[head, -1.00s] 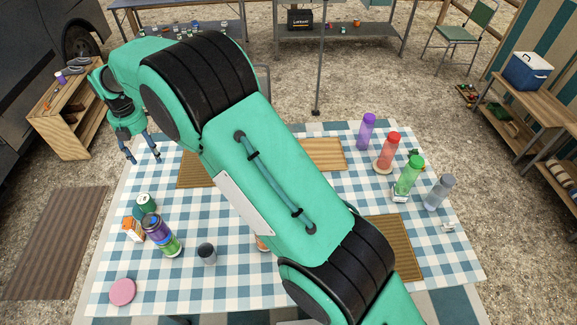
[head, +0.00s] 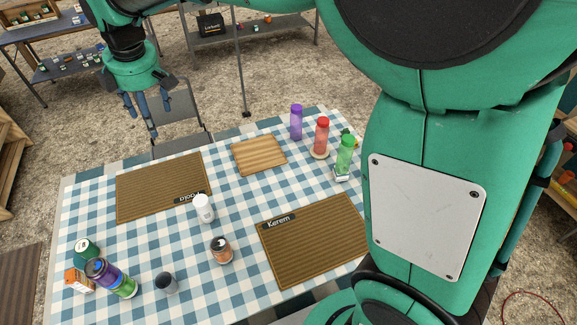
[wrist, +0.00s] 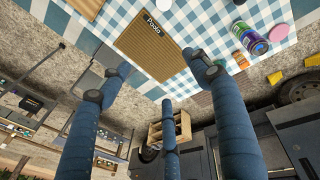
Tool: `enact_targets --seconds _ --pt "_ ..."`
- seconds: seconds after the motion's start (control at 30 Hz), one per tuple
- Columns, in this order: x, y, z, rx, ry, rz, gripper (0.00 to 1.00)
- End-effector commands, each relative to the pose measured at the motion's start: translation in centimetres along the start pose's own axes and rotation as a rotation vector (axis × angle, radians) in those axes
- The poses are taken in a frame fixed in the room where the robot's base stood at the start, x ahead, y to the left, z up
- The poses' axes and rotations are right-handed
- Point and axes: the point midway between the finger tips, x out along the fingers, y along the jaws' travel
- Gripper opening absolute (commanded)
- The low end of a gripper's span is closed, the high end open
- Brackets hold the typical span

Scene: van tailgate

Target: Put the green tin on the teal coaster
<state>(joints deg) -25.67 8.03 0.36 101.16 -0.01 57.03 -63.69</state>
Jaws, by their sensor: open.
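I cannot make out a teal coaster in either view. My gripper (head: 143,112) is open and empty, with its fingers spread. It is raised beyond the table's far left edge, well away from the tin. In the wrist view the blue fingers of my gripper (wrist: 165,105) reach across the picture with nothing between them.
Near the tin are the purple-and-green can (head: 105,276), the orange box (head: 78,281) and a grey cup (head: 166,283). Bottles, one a red bottle (head: 321,137), stand at the right. A chair (head: 180,112) is behind the table.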

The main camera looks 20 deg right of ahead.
Motion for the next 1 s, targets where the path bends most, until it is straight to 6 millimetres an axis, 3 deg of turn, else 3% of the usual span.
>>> enact_targets --seconds 0.03,0.2,0.5,0.8,1.0 --pt "-1.2 -0.7 1.7 0.054 0.001 0.012 0.63" --pt "-4.3 -3.1 6.4 0.235 0.006 0.045 0.63" --pt "-8.4 -8.6 14.0 0.556 0.023 0.105 0.63" --pt "-10.7 -15.3 20.4 0.875 0.050 0.166 0.63" --pt "-11.2 -20.2 23.9 1.086 0.073 0.207 0.63"
